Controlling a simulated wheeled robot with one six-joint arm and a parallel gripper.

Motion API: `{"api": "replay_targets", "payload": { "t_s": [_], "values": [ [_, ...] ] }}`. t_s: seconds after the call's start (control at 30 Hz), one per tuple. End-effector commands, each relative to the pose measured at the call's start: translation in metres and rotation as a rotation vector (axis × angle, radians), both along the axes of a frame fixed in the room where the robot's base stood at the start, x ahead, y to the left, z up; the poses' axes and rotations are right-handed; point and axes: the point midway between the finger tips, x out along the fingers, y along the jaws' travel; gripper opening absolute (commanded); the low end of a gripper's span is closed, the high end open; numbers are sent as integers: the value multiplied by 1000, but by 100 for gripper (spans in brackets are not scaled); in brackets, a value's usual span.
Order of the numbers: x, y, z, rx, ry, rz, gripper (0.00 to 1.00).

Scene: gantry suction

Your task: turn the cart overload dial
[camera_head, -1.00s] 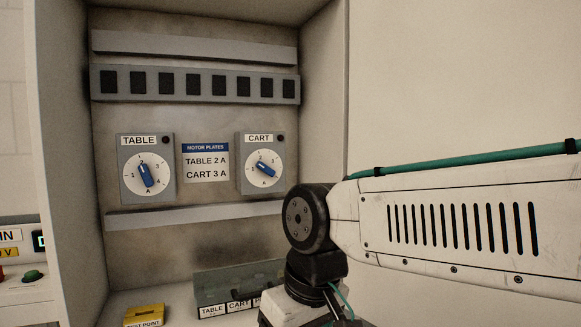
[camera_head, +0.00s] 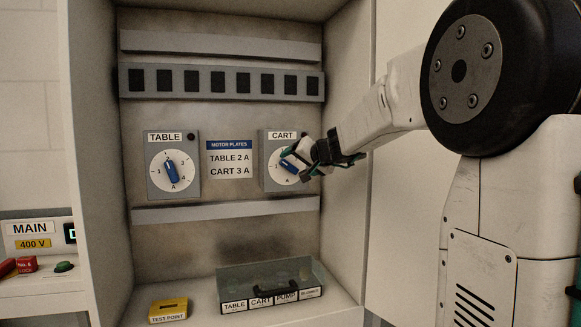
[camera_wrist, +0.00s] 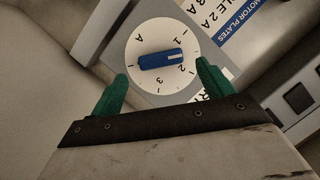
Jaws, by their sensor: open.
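The cart dial (camera_head: 269,181) is a grey box with a white round face under a CART label, on the panel's right. Its blue knob (camera_head: 289,168) is partly hidden by my gripper (camera_head: 298,160) in the head view. In the wrist view the cart knob (camera_wrist: 158,60) lies across the face, its white mark towards the gap between 1 and 2. My gripper (camera_wrist: 162,76) is open, with one green fingertip on each side of the dial's lower part. The knob shows just beyond the fingertips; I cannot tell whether they touch the face.
The table dial (camera_head: 172,171) is left of a plate reading TABLE 2 A, CART 3 A (camera_head: 231,164). Ledges run above and below. The cabinet's right wall (camera_head: 350,120) is close to my arm.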

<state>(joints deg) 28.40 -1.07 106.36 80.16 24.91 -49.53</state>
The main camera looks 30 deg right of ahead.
Motion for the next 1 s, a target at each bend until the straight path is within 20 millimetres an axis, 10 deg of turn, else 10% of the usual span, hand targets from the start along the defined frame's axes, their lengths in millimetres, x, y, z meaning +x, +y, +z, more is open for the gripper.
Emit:
{"api": "replay_targets", "payload": {
  "t_s": [0.57,0.73,1.0],
  "values": [
    [35,0,-11,0,0,3,80],
    [35,0,-11,0,1,4,38],
    [34,0,-12,11,-2,3,35]
  ]
}}
